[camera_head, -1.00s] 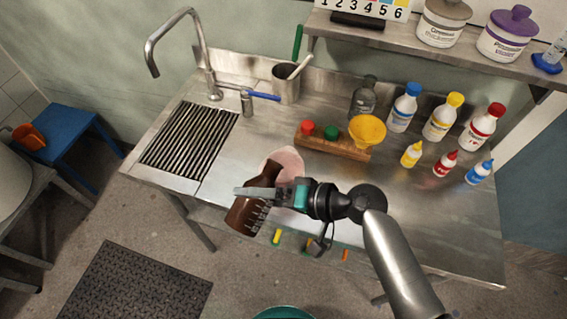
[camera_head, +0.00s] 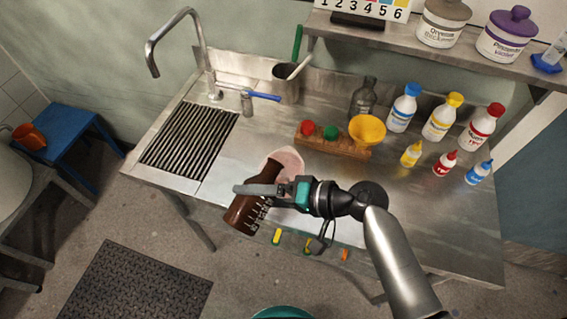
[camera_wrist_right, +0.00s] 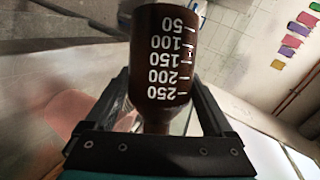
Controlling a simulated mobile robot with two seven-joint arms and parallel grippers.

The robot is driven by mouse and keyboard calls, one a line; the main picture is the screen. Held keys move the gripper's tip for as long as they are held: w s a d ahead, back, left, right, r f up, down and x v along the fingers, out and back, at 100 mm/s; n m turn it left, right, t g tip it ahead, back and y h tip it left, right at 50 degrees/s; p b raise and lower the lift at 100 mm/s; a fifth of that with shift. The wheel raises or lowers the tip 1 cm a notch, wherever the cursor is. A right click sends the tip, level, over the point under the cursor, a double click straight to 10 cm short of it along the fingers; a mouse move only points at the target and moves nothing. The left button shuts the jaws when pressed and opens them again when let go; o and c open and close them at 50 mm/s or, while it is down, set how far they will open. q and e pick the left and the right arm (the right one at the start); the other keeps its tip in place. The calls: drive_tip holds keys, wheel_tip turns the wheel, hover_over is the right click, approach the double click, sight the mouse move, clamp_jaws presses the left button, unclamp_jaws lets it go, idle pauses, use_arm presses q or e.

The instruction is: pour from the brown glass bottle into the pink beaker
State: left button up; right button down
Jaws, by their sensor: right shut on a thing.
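The brown glass bottle (camera_head: 245,212) is in my right gripper (camera_head: 258,189), which is shut on it above the front edge of the steel bench. In the right wrist view the bottle (camera_wrist_right: 165,60) shows white volume marks, upside down. The pink beaker (camera_head: 290,158) stands on the bench just behind the gripper, partly hidden by bottle and gripper. Whether liquid flows cannot be seen. My left gripper is not in view.
A wooden rack (camera_head: 332,145) with red and green caps and a yellow funnel (camera_head: 367,130) stands right of the beaker. Several bottles stand farther right. A drain grate (camera_head: 190,138) and a tap (camera_head: 205,60) are at the left.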

drive_tip(key=shift+w+d+r+m+y+p, duration=0.25)
drive_tip(key=shift+w+r+m+y+p, duration=0.2)
drive_tip(key=shift+r+m, duration=0.3)
idle(1.5)
drive_tip(key=shift+r+m+g+y+p, duration=0.35)
drive_tip(key=shift+r+m+g+p, duration=0.1)
drive_tip(key=shift+r+g, duration=0.1)
idle(2.9)
